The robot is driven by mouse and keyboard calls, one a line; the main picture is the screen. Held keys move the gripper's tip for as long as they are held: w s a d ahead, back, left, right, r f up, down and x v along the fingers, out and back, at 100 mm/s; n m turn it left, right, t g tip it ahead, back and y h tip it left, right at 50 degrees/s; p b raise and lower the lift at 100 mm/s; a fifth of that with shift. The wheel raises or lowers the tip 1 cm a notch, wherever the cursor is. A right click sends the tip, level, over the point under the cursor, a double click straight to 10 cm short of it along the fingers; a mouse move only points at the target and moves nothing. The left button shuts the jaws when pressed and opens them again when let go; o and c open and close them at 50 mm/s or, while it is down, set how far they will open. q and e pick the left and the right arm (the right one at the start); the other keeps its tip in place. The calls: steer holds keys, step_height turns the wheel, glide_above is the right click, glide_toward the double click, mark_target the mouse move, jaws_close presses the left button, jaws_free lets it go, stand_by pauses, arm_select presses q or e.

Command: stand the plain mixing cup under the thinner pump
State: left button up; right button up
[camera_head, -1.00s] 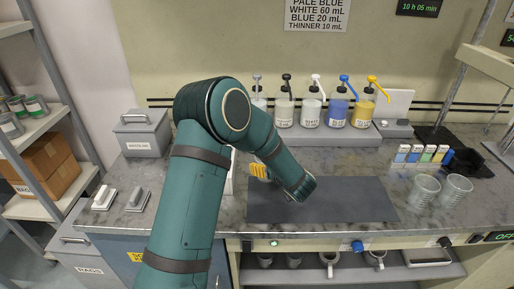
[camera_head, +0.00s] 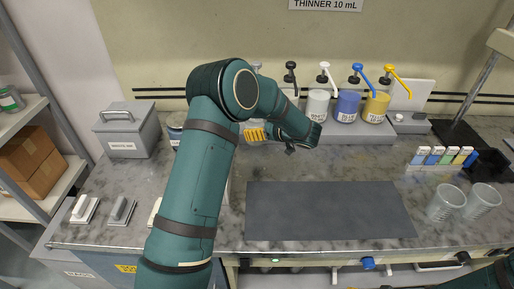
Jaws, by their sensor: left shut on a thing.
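My left arm crosses the middle of the bench, and my left gripper (camera_head: 255,134), with yellow ribbed pads, shows beside the wrist, low in front of the left end of the pump row. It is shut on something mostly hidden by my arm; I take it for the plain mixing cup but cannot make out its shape. The thinner pump (camera_head: 257,66) is leftmost in the row; its grey head shows above my arm and its bottle is hidden. Whether the held thing is under its spout cannot be seen. My right gripper is out of view.
Black, white, blue and yellow pumps stand on a grey plinth (camera_head: 360,136). A dark mat (camera_head: 330,211) lies clear in front. A grey lidded bin (camera_head: 127,134) is at left.

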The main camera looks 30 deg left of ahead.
arm_select(q)
step_height(320, 180, down, 8)
steer(key=shift+r+b, duration=0.15)
steer(key=shift+b, duration=0.35)
steer(key=o, duration=1.1)
steer(key=p+v, duration=0.1)
steer(key=v, duration=1.1)
